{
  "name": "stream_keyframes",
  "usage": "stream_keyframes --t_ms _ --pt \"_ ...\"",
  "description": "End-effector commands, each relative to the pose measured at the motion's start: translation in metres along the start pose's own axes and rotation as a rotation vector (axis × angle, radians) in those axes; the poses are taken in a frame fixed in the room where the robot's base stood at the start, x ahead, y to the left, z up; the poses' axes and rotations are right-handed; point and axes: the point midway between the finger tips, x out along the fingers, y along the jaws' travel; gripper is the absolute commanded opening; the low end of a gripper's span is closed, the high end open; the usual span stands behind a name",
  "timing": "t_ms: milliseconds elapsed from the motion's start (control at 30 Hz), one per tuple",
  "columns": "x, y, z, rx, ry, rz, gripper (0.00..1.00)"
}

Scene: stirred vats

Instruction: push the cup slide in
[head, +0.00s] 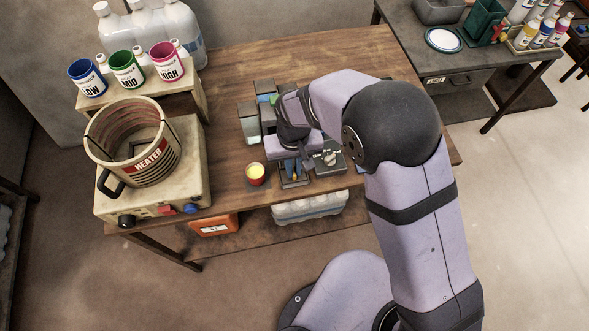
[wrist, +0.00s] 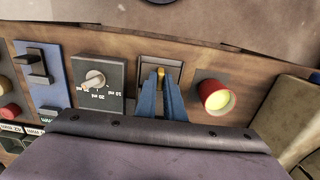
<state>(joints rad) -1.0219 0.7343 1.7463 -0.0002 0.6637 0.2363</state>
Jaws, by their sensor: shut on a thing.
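A red cup (head: 256,175) with a yellow inside stands near the front edge of the wooden table; it also shows in the wrist view (wrist: 214,97). A dark flat piece (head: 249,188) shows at its foot; I cannot tell whether this is the slide. Beside the cup is a dark framed panel (head: 293,183), also in the wrist view (wrist: 146,64). My gripper (head: 291,168) points down over this panel. In the wrist view its blue fingertips (wrist: 161,80) are closed together on a small yellow piece (wrist: 161,72). The fingers hide part of the panel.
A dial box (head: 328,159) stands right of my gripper in the head view. Several small boxes (head: 250,122) stand behind. A heater pot (head: 133,142) on its base is at the left. The table's back right is clear.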

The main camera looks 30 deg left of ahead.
Motion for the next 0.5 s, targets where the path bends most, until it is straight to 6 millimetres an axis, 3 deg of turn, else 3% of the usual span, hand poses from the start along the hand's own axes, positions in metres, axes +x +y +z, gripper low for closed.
stream_keyframes --t_ms 200,500 --pt "0.0 0.0 -0.036 0.002 0.007 -0.002 0.0" --pt "0.0 0.0 -0.071 0.001 0.006 -0.002 0.0"
